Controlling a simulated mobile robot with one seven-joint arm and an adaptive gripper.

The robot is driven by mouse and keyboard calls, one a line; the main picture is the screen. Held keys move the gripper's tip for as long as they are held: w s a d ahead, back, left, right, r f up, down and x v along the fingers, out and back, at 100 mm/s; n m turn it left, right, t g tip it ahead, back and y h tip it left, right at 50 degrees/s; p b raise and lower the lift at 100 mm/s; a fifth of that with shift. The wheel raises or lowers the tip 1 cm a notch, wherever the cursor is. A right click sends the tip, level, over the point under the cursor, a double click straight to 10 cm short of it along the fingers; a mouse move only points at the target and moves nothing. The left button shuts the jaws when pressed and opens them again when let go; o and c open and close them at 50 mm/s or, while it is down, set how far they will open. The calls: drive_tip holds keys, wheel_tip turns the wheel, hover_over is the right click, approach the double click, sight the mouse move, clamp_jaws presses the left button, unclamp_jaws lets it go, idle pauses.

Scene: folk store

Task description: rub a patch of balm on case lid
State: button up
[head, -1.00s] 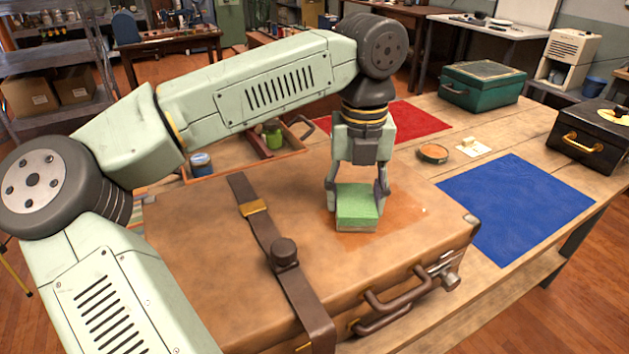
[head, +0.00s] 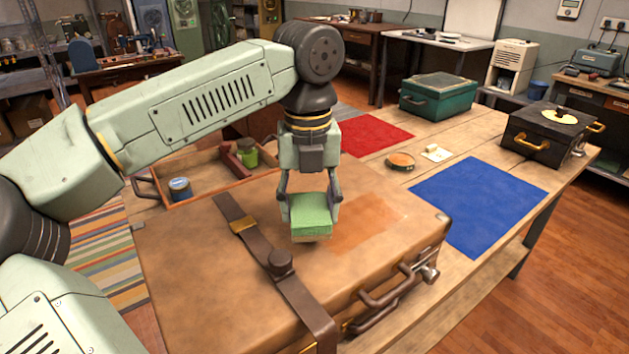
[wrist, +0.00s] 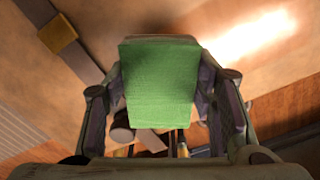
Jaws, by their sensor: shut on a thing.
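My gripper (head: 309,203) is shut on a green block-shaped pad (head: 310,213) with a pale underside. The pad also fills the middle of the wrist view (wrist: 160,80). In the head view it is over the brown case lid (head: 190,245), right of the strap; I cannot tell whether it touches the lid. A darker orange-brown patch (head: 372,222) shows on the lid just right of the pad. In the wrist view the lid has a bright glossy area (wrist: 255,35). A round open tin (head: 400,161) with orange-brown content stands on the table behind the case.
A dark strap (head: 262,258) with buckle and knob crosses the lid. A wooden tray (head: 215,190) with a blue jar and a green jar is behind the case. Red (head: 372,134) and blue (head: 478,200) mats lie on the table. A green case (head: 438,97) and a black box (head: 545,135) stand beyond.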

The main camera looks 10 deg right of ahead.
drive_tip(key=shift+a+r+p, duration=0.1)
drive_tip(key=shift+r+p, duration=1.4)
drive_tip(key=shift+r, duration=1.05)
